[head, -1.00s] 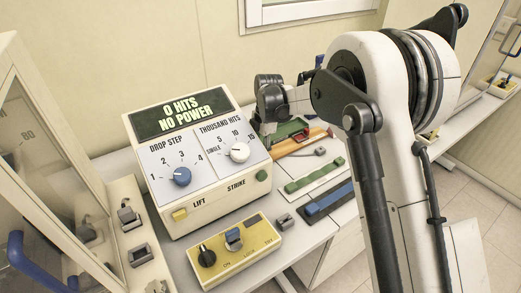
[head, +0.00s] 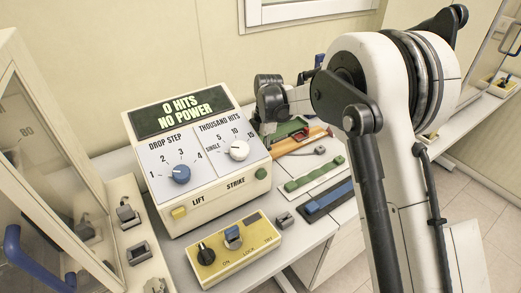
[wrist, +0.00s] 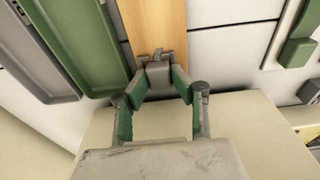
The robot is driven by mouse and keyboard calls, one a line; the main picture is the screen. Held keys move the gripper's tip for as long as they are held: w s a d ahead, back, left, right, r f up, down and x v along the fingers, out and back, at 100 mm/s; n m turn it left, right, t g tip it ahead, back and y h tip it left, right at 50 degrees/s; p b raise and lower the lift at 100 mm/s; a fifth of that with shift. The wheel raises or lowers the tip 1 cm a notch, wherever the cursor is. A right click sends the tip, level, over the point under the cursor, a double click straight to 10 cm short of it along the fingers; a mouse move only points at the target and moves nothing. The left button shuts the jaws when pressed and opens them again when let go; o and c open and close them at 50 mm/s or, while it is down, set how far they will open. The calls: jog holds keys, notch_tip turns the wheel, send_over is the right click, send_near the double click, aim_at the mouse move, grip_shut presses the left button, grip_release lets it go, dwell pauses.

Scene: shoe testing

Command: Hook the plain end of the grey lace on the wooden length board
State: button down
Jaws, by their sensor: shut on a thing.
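The wooden length board (wrist: 158,22) runs up from the top middle of the wrist view; it also shows in the head view (head: 300,142) behind the test machine. My gripper (wrist: 158,82) is at the near end of the board, its green-padded fingers closed on a small grey block (wrist: 157,73), apparently the end piece of the grey lace. Small metal prongs show just beyond the block, at the board's end. I cannot tell whether the block is hooked. The lace's cord is not clearly visible. In the head view my gripper is mostly hidden behind the machine and my arm.
A green tray (wrist: 75,35) and a grey tray (wrist: 30,62) lie left of the board in the wrist view. A green block (wrist: 297,52) lies to the right. In the head view, the test machine (head: 197,165) and a yellow control box (head: 240,250) stand in front.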

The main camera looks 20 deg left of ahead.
jog(key=shift+s+d+f, duration=0.1)
jog(key=shift+s+f, duration=0.05)
jog(key=shift+f, duration=0.3)
jog(key=c, duration=1.9)
grip_release()
jog(key=o, duration=0.5)
jog(key=shift+f, duration=0.15)
jog(key=shift+w+r, duration=0.2)
jog(key=shift+r, duration=0.05)
jog(key=shift+w+r, duration=0.1)
jog(key=shift+r, duration=0.45)
jog(key=shift+w+d+r, duration=0.1)
jog(key=shift+r, duration=1.6)
jog(key=shift+w+d+r, duration=0.1)
jog(key=shift+r, duration=1.6)
jog(key=shift+a, duration=0.1)
